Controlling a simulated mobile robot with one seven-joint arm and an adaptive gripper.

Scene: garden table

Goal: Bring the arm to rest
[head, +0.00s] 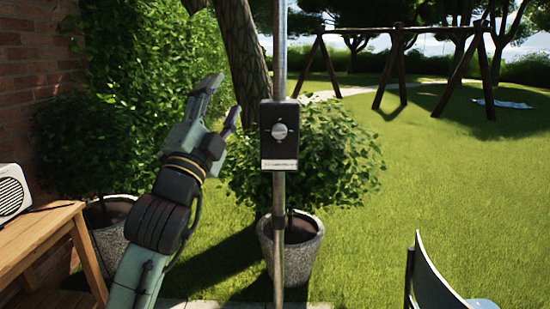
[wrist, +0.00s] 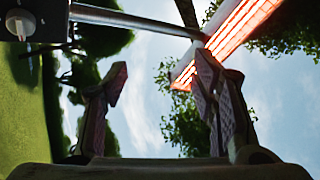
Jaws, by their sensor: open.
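My gripper (head: 224,97) is raised in the head view, left of a metal pole. Its two fingers point up and to the right and stand apart. A black control box (head: 279,136) with a round silver knob is fixed to the pole (head: 279,235), to the right of the fingers. A gap shows between the fingers and the box in the head view.
A glowing heater (wrist: 235,35) shows beyond the right finger in the wrist view. A wooden table (head: 40,240) with a white speaker-like box (head: 12,192) stands at left. Potted bushes (head: 305,245) stand behind the pole. A chair (head: 425,275) is at lower right. Open lawn lies beyond.

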